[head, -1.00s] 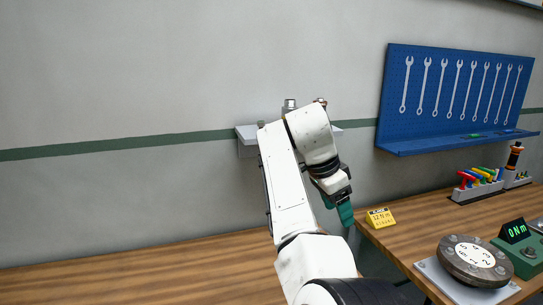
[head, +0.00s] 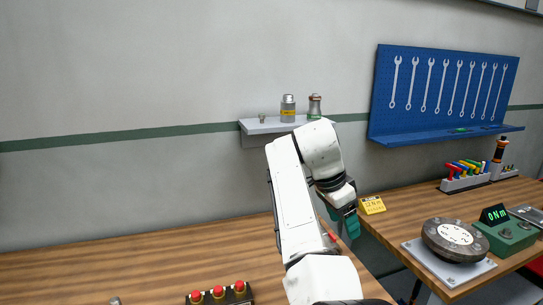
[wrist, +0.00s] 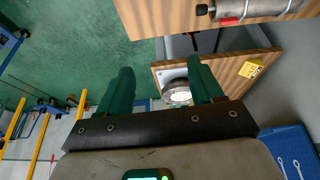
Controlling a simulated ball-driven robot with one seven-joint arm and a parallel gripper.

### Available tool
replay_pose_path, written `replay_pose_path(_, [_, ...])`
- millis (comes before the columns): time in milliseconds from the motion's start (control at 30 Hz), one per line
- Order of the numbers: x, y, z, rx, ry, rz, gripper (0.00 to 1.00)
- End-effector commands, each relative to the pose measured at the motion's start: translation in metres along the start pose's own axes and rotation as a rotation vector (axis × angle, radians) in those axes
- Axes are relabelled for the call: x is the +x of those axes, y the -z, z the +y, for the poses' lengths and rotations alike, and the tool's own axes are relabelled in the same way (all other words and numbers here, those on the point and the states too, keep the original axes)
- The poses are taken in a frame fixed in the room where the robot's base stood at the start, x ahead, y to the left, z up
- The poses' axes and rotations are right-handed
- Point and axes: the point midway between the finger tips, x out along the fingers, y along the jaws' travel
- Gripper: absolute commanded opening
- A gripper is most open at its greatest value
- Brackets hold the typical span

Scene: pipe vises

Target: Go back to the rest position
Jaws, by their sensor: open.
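My gripper (head: 347,218) has green fingers and hangs at the end of my white arm in the head view, over the gap between the two wooden benches. In the wrist view my gripper (wrist: 160,88) shows its two fingers wide apart with nothing held between them. The round dial on its plate (wrist: 178,92) shows between the fingers, well below and beyond them.
The left bench (head: 130,268) carries a row of red buttons (head: 218,293). The right bench (head: 400,222) holds a yellow sign (head: 371,205), the round dial (head: 455,240) and a green torque display (head: 506,228). A wall shelf (head: 262,127) stands behind my arm.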

Motion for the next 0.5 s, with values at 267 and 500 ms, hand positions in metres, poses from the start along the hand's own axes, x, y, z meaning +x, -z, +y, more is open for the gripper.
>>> replay_pose_path(267, [0.062,-0.003,0.02,-0.061,-0.011,-0.011,0.66])
replay_pose_path(500, [0.15,-0.011,0.059,-0.165,-0.018,-0.027,0.66])
